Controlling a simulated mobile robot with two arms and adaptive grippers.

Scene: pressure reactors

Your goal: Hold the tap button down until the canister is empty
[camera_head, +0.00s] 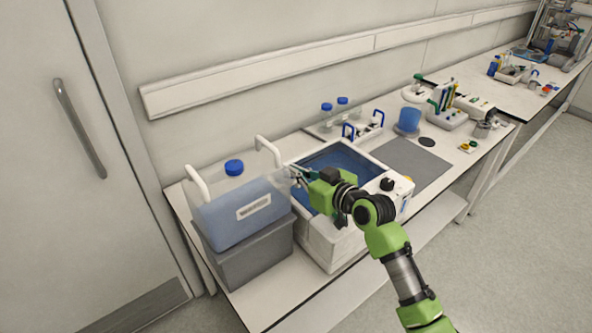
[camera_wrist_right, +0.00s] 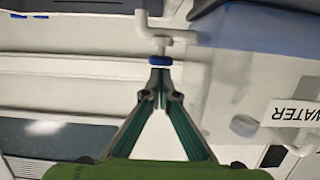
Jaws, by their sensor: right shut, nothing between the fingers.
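The canister (camera_head: 232,218) is a translucent jug with white handles and a blue cap (camera_head: 234,167). Bluish liquid shows in it; the exact level is hard to read. In the right wrist view the canister (camera_wrist_right: 225,75) is upside down with a WATER label (camera_wrist_right: 296,112). The white tap (camera_wrist_right: 148,32) has a blue button (camera_wrist_right: 160,61). My right gripper (camera_head: 297,174) is shut and empty beside the canister's right side. Its fingertips (camera_wrist_right: 160,78) meet right at the button; whether they press it cannot be told. My left gripper is not in view.
The canister stands on a grey block (camera_head: 250,262). Right of it is a white-walled bath (camera_head: 325,240) with a blue interior, under my right gripper. Blue-capped bottles (camera_head: 334,116) and a blue beaker (camera_head: 408,119) stand behind.

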